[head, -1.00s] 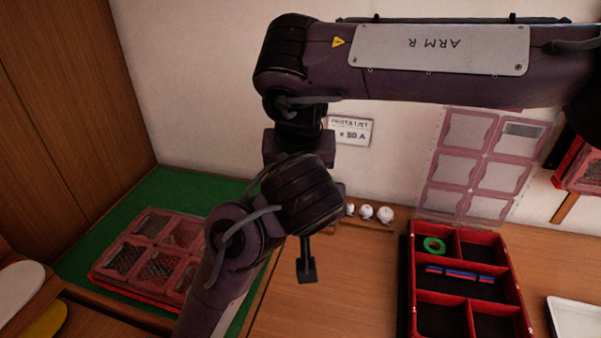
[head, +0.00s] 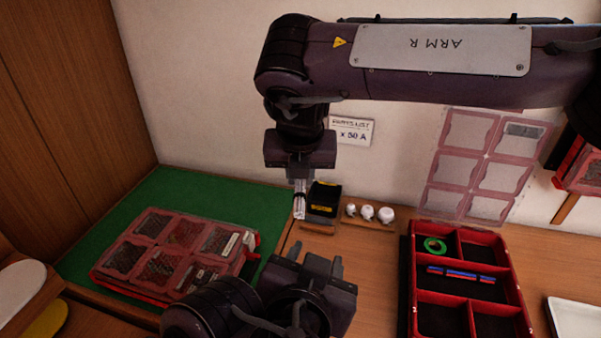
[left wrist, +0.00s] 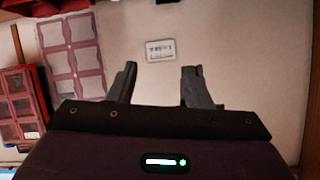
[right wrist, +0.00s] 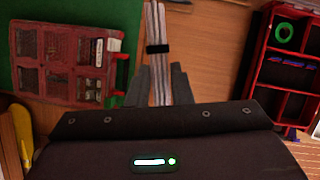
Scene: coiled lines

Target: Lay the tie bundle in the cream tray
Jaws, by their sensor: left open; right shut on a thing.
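The tie bundle is a sheaf of pale, thin strips with a black band around it. My right gripper (head: 300,180) is shut on the tie bundle (head: 299,205), which hangs down in front of the back wall. In the right wrist view the bundle (right wrist: 157,25) sticks out beyond the fingertips (right wrist: 158,82). A pale tray (head: 577,320), which looks like the cream tray, lies at the lower right of the head view, cut off by the frame edge. My left gripper (head: 308,266) is open and empty, below the bundle; its spread fingers also show in the left wrist view (left wrist: 162,84).
A red compartment box (head: 520,300) with a green ring and coloured pieces stands left of the pale tray. A clear-lidded red case (head: 175,255) lies on the green mat (head: 180,190). A black bin (head: 323,198) and white knobs (head: 368,212) stand by the wall.

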